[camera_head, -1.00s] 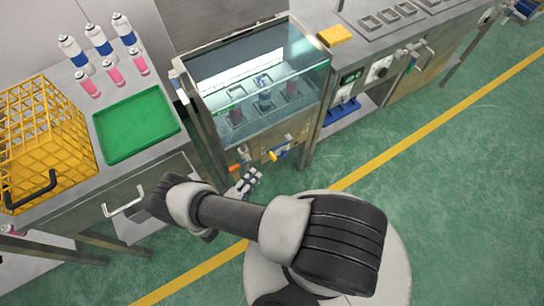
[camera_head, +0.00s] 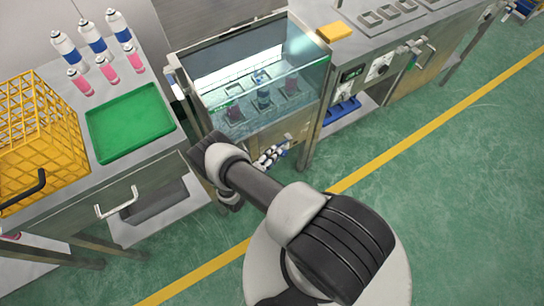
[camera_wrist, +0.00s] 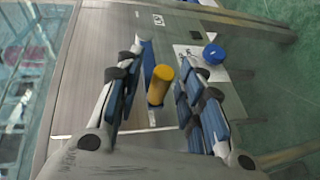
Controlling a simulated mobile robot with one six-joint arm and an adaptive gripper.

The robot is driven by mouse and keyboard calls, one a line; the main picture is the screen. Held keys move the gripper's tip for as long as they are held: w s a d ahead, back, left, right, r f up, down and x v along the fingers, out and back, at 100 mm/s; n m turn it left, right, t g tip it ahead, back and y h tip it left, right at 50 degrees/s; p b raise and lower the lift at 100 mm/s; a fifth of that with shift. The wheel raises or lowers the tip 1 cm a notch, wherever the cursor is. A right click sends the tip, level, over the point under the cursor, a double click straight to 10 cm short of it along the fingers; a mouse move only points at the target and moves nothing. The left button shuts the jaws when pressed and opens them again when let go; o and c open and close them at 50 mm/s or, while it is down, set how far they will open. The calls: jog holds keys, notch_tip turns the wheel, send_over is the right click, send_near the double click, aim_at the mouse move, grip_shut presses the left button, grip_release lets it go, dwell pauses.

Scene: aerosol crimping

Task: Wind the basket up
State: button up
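The glass-walled water tank (camera_head: 300,50) stands at centre in the head view. The basket inside it sits low, with several cans in its holders (camera_head: 263,97). A yellow cylindrical handle (camera_wrist: 161,75) sticks out from the tank's metal front in the wrist view. My gripper (camera_wrist: 163,65) is open, with its fingers on either side of the yellow handle. I cannot tell whether either finger touches it. In the head view my gripper (camera_head: 271,157) is low at the tank's front and hides the handle.
A blue knob (camera_wrist: 214,53) sits just right of my right finger. The left bench holds a green tray (camera_head: 130,122), a yellow crate (camera_head: 40,135) and several cans (camera_head: 95,38). A control panel (camera_head: 365,73) is right of the tank. Green floor is open at right.

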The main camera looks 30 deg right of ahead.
jog(key=shift+c, duration=0.4)
grip_shut()
jog(key=shift+s+f, duration=0.1)
